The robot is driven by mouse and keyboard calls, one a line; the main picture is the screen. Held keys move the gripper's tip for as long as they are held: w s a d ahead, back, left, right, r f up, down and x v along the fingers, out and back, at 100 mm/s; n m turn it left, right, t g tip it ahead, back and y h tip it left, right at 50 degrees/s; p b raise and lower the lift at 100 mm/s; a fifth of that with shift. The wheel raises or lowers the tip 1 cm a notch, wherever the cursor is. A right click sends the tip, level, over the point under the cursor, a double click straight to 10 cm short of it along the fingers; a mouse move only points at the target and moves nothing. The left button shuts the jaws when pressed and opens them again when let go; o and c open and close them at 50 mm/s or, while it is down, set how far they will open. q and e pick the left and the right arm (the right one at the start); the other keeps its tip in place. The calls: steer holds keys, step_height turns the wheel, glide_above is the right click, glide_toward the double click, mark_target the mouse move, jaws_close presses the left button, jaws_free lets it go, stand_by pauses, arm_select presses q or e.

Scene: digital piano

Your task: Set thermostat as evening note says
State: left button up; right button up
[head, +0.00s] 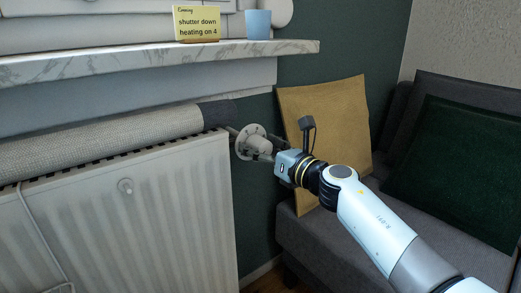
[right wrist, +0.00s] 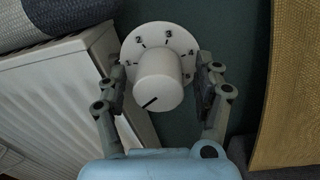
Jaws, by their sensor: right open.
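The yellow evening note (head: 197,24) stands on the marble sill and reads "shutter down, heating on 4". The thermostat is a white round knob (right wrist: 158,82) in front of a white dial plate (right wrist: 150,38) with numbers up to 5; it also shows in the head view (head: 252,140) at the radiator's right end. The dark line on the knob's face points to the lower left, below the 1. My right gripper (right wrist: 160,72) is open, one finger on each side of the knob; contact cannot be told. It also shows in the head view (head: 266,152). My left gripper is out of view.
The white radiator (head: 120,215) stands left of the knob, with a grey rolled cloth (head: 95,140) on top. A mustard cushion (head: 335,125) and a dark sofa (head: 400,195) are close on the right.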

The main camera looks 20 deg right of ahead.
steer(key=c, duration=1.2)
steer(key=shift+m, duration=0.3)
